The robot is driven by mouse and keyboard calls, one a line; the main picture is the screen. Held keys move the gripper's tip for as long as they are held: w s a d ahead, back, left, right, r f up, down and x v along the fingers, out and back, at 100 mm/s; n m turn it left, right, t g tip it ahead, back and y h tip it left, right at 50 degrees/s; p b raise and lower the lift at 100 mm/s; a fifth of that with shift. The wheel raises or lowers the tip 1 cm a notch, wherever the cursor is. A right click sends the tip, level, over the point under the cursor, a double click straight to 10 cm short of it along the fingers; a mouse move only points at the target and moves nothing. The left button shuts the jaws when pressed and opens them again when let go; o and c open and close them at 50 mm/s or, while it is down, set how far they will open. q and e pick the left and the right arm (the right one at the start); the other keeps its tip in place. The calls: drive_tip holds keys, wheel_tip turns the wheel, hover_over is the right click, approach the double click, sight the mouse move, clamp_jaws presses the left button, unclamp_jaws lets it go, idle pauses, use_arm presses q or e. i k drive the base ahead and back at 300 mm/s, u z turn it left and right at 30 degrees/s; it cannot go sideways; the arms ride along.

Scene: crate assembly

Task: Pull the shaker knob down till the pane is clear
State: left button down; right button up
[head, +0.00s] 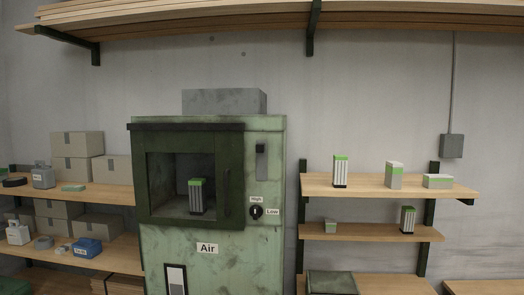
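A green cabinet (225,262) marked "Air" stands in the middle of the head view. Its dark-framed window (168,172) shows a grey inside and a striped, green-topped filter block (202,196); dark smudges show low in the opening. I cannot tell for certain which part is the shaker knob. Neither gripper is in view.
A grey box (224,101) sits on the cabinet top. Right shelves (330,190) hold several green-and-white blocks; left shelves (110,193) hold cartons and a blue box (87,247). A plank shelf (200,12) hangs overhead. The space before the cabinet front looks clear.

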sight(260, 147)
drive_tip(key=k, duration=0.5)
drive_tip(key=z, duration=0.5)
drive_tip(key=i, duration=1.15)
drive_tip(key=u, duration=0.4)
